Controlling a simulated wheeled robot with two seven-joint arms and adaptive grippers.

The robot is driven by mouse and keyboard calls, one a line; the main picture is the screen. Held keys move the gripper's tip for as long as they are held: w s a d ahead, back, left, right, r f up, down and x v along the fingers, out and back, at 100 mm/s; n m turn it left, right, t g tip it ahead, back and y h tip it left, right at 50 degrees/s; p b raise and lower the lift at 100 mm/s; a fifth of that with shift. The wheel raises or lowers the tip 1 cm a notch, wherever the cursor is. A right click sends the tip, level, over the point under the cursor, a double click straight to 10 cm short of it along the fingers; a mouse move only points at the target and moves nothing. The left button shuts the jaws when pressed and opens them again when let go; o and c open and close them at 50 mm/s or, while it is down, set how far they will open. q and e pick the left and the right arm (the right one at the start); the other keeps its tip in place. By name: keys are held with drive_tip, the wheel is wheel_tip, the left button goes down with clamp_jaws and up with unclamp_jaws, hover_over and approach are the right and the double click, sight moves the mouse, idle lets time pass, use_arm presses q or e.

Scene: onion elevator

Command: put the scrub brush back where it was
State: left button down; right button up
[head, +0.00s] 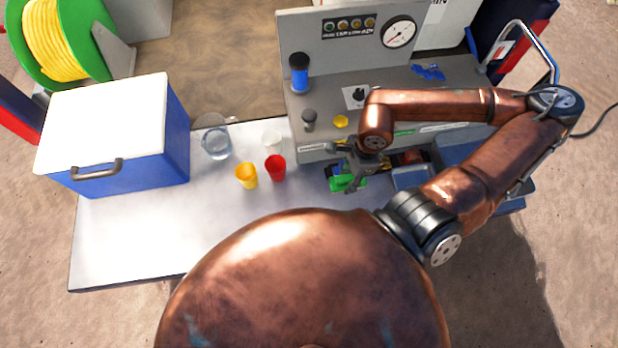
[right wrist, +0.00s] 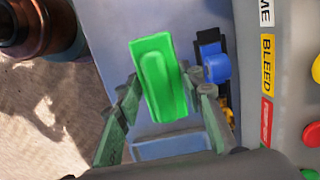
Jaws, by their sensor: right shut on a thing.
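A green scrub brush (head: 346,183) is in my right gripper (head: 352,176), above the white table in front of the grey control panel. In the right wrist view the green brush (right wrist: 158,78) sits between the two fingers of my right gripper (right wrist: 160,100), which are shut on it. Its bristles are hidden in both views. My left gripper is not in view.
The grey panel (head: 300,120) with a gauge (head: 398,33) stands behind the brush. A red cup (head: 276,168), a yellow cup (head: 247,175), a clear cup (head: 271,141) and a clear pitcher (head: 215,143) stand to the left. A blue cooler (head: 150,160) is farther left. The table's front left is clear.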

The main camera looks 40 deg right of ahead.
drive_tip(key=shift+w+a+f+b, duration=0.15)
drive_tip(key=shift+w+f+b, duration=0.15)
drive_tip(key=shift+w+b, duration=0.15)
drive_tip(key=shift+w+a+f+b, duration=0.15)
drive_tip(key=shift+w+f+b, duration=0.15)
drive_tip(key=shift+w, duration=0.25)
drive_tip(key=w+a+f, duration=0.1)
drive_tip(key=w+f, duration=0.1)
drive_tip(key=w, duration=0.1)
drive_tip(key=w+a+f, duration=0.1)
drive_tip(key=w+f, duration=0.2)
drive_tip(key=w, duration=0.1)
drive_tip(key=w+a+f, duration=0.1)
drive_tip(key=w+f, duration=0.1)
drive_tip(key=w, duration=0.1)
drive_tip(key=shift+w+f, duration=0.35)
drive_tip(key=shift+f, duration=0.05)
drive_tip(key=shift+w+a+f, duration=0.1)
drive_tip(key=shift+w+f, duration=0.15)
drive_tip(key=shift+f, duration=0.15)
wheel_tip(320, 180, down, 3)
drive_tip(key=shift+p, duration=0.45)
drive_tip(key=shift+f, duration=0.25)
drive_tip(key=o, duration=1.1)
drive_tip(key=shift+r, duration=0.1)
